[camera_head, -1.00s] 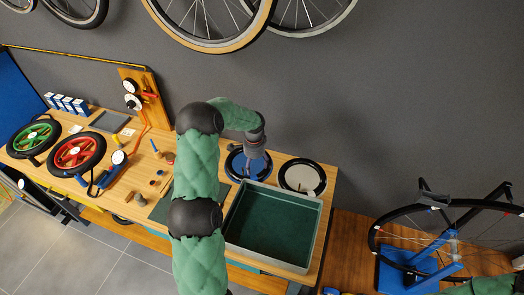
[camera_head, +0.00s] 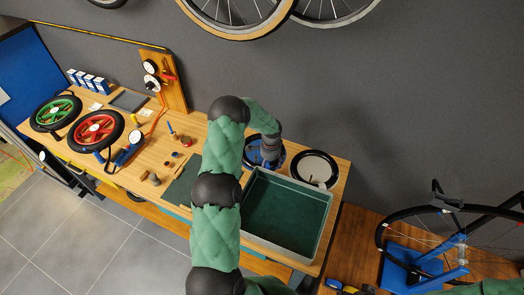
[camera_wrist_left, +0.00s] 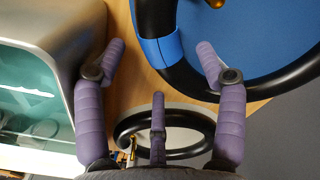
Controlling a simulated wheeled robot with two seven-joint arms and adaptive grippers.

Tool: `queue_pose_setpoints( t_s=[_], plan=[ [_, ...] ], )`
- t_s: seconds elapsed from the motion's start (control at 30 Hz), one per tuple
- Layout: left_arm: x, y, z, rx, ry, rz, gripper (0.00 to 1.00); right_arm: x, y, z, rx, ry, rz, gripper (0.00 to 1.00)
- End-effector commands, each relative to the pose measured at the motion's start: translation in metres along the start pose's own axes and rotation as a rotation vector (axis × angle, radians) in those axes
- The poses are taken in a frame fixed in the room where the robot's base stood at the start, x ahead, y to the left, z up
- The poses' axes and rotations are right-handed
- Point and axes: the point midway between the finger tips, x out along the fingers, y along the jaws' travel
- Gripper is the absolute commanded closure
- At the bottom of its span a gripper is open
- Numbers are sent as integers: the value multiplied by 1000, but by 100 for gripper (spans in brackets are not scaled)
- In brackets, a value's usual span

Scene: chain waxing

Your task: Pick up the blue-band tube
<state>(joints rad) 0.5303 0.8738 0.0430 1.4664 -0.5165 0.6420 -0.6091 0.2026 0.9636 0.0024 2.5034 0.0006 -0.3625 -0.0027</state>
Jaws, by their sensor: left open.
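The blue-band tube (camera_wrist_left: 161,50) is a thick black ring with a blue band around it. It lies around a blue disc (camera_wrist_left: 250,25) on the wooden bench. In the head view it shows only in part behind the wrist of my left arm. My left gripper (camera_wrist_left: 160,68) is open and empty, with its purple fingers spread. In the wrist view the tube's banded part shows between the two upper fingers. I cannot tell whether any finger touches it. My right gripper is not in view.
A second black ring around a pale disc (camera_head: 314,168) lies to the right of the blue one. A grey-rimmed tray (camera_head: 329,222) with a green inside stands in front of both. Red (camera_head: 97,130) and green (camera_head: 56,112) wheels lie at the bench's left.

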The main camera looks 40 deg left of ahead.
Motion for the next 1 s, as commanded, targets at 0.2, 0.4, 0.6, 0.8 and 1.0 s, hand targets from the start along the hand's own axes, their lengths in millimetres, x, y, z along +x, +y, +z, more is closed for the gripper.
queue_pose_setpoints(
  t_s=[0.2, 0.4, 0.6, 0.8, 1.0],
  plan=[
    [13, -1, 0, 0, 1, -1, 29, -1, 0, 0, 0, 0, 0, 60],
    [13, 0, 0, 0, 1, -1, 34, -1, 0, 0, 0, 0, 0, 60],
    [13, 0, 0, 0, 0, -1, 91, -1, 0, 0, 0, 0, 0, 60],
    [13, 0, 0, 0, 1, -1, 97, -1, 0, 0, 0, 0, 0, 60],
    [12, 0, 0, 0, 1, -1, 97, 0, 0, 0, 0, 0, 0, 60]
  ],
)
